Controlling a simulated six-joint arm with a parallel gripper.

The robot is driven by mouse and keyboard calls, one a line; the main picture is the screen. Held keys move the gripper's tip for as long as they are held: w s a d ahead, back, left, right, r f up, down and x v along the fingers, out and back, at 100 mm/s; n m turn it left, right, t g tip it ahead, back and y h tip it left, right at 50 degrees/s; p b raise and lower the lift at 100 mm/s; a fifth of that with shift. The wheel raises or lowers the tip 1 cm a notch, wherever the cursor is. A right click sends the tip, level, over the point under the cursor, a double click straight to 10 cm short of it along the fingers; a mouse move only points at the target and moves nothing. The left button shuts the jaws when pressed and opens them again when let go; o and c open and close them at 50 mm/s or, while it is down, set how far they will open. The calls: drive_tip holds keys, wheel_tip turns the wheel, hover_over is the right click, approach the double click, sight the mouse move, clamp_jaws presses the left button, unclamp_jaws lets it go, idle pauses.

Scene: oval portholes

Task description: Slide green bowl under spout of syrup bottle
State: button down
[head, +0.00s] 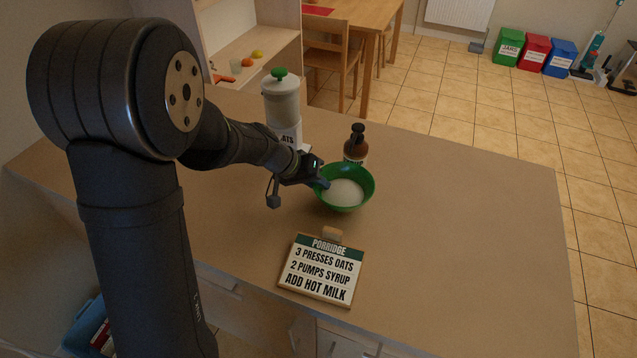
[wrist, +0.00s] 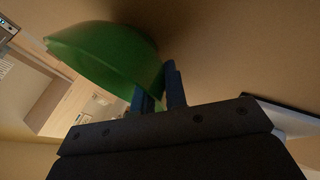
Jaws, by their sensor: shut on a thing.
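A green bowl (head: 352,203) with pale contents stands upright on the counter, just in front of the brown syrup bottle (head: 356,145). The bottle has a dark pump top, and its lower part is hidden behind the bowl. My gripper (head: 320,184) is at the bowl's left side, shut on its rim. In the wrist view the blue fingers (wrist: 160,92) pinch the edge of the green bowl (wrist: 105,52). Whether the spout is directly over the bowl is too small to tell.
A white oats dispenser (head: 283,108) with a green knob stands behind my wrist, left of the bottle. A porridge recipe sign (head: 321,270) stands in front of the bowl. The counter (head: 470,230) to the right is clear.

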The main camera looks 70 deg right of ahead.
drive_tip(key=shift+f, duration=0.2)
drive_tip(key=c, duration=1.4)
unclamp_jaws()
drive_tip(key=shift+o, duration=0.2)
drive_tip(key=v, duration=1.7)
drive_tip(key=x, duration=1.7)
